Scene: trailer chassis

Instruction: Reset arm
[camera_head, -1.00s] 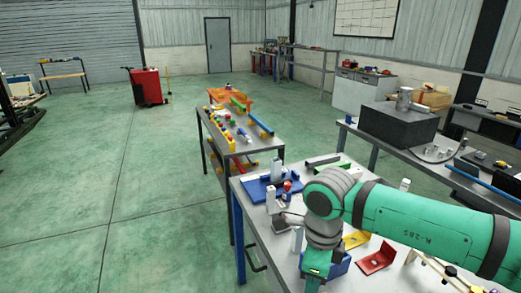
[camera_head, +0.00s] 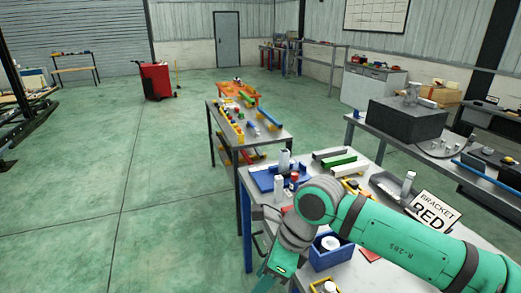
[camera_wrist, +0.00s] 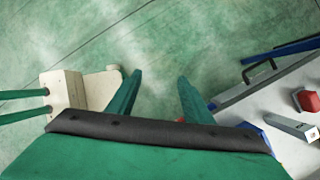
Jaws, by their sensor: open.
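My gripper shows in the wrist view (camera_wrist: 158,95) with its two green fingers apart and nothing between them. The fingers point at the green floor, just off the left edge of the near table. In the head view my green arm reaches in from the right over the near table (camera_head: 345,165), its wrist bent down at the table's left edge. The fingertips are out of sight there.
The table holds a blue fixture (camera_head: 268,180), a blue bin (camera_head: 328,252), a "BRACKET RED" sign (camera_head: 432,211) and a tray (camera_head: 385,187). A second table (camera_head: 262,135) with small parts stands beyond. The floor (camera_head: 120,210) at left is clear.

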